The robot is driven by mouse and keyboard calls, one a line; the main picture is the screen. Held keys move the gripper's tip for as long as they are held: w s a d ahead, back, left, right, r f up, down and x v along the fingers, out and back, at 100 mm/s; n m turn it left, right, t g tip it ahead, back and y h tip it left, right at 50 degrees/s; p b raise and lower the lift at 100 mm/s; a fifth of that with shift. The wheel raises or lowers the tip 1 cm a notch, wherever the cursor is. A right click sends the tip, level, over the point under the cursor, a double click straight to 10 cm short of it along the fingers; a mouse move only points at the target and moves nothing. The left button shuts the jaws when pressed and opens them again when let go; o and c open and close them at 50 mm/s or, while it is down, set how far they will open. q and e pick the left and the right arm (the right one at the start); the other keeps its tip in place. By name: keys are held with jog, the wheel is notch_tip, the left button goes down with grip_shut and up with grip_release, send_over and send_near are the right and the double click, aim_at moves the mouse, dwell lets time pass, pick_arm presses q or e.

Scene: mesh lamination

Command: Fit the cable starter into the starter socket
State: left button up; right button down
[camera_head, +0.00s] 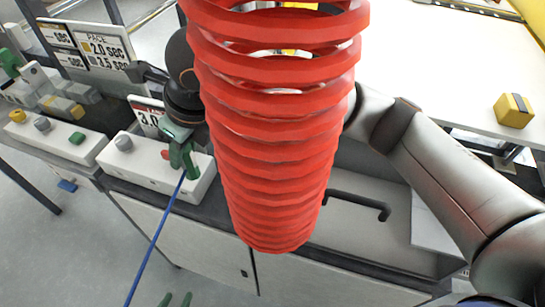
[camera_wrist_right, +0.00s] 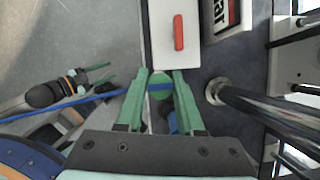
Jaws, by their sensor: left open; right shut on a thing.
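My right gripper (camera_head: 185,160) is over the near white block (camera_head: 140,165), its green fingers pointing down at the block's right end. In the right wrist view it (camera_wrist_right: 160,98) is shut on a small green piece with a blue band, apparently the cable starter (camera_wrist_right: 160,76). A blue cable (camera_head: 156,238) runs from these fingers down to the lower left; it also shows in the wrist view (camera_wrist_right: 60,106). My left gripper (camera_head: 175,299) is open and empty at the bottom edge. It also shows in the wrist view (camera_wrist_right: 104,76). I cannot tell which feature is the starter socket.
A large red ribbed mesh tube (camera_head: 275,130) hangs close to the head camera and hides the middle. The near block has a red part (camera_wrist_right: 179,32). More white blocks (camera_head: 60,137) stand left. A yellow-black block (camera_head: 514,110) sits on the white table (camera_head: 450,70).

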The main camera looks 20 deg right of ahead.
jog(key=w+d+p, duration=0.3)
jog(key=w+d, duration=0.1)
jog(key=d, duration=1.3)
notch_tip(320, 180, down, 10)
jog(key=shift+a+f+p, duration=0.1)
jog(key=shift+f+p, duration=0.15)
jog(key=shift+p, duration=0.1)
jog(key=shift+w+d+f, duration=0.15)
jog(key=shift+d+f, duration=0.05)
jog(key=shift+f, duration=0.25)
jog(key=shift+f, duration=0.1)
jog(key=shift+f, duration=0.15)
jog(key=c, duration=0.5)
grip_release()
jog(key=shift+c, duration=0.2)
